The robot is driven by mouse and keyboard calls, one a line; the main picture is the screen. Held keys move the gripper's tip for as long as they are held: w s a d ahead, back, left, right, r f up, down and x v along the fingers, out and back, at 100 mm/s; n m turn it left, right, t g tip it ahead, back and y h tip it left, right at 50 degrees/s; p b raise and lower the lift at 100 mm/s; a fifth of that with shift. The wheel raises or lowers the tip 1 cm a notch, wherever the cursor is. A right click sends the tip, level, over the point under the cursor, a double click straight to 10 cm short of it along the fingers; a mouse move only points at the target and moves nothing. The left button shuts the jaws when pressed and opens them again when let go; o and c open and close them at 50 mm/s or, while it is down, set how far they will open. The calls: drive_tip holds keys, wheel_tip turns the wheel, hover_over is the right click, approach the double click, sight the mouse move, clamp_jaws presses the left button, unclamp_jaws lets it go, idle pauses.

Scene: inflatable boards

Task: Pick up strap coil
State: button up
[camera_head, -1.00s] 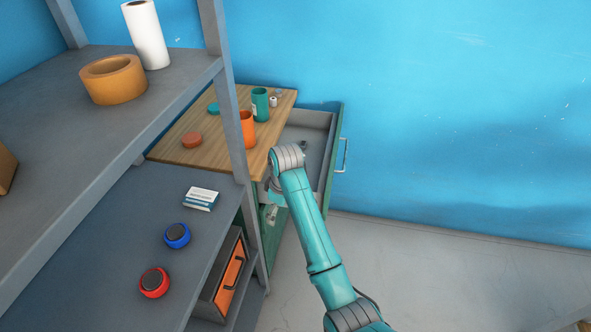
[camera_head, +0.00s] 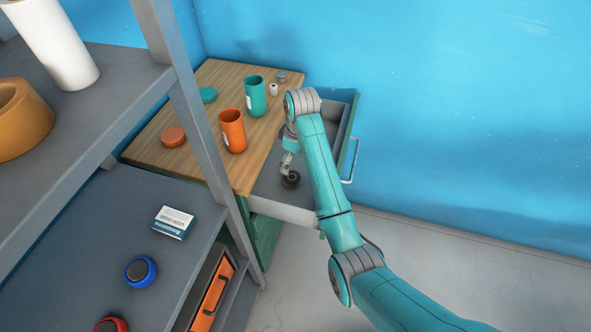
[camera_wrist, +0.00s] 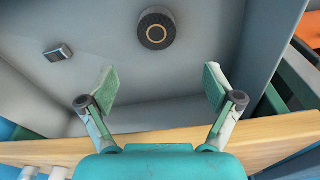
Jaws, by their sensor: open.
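A dark round coil (camera_wrist: 157,28) with a thin tan ring on its face lies on the floor of the open drawer (camera_head: 270,187); it looks like the strap coil. In the head view, the coil (camera_head: 291,181) shows just below my gripper (camera_head: 287,166), partly covered by it. In the wrist view, my gripper (camera_wrist: 160,86) is open and empty, its two fingers spread apart. The coil is beyond the fingertips, near the top middle of that view, and not between the fingers.
A small grey block (camera_wrist: 58,52) lies in the drawer, left of the coil in the wrist view. Drawer walls surround the coil. The wooden top (camera_head: 190,105) holds an orange canister (camera_head: 232,131) and a teal canister (camera_head: 255,96). A grey shelf post (camera_head: 190,110) stands left.

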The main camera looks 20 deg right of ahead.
sight(292, 177)
drive_tip(key=f, duration=1)
drive_tip(key=shift+w+f, duration=0.35)
drive_tip(key=shift+w, duration=0.05)
drive_tip(key=c, duration=1.3)
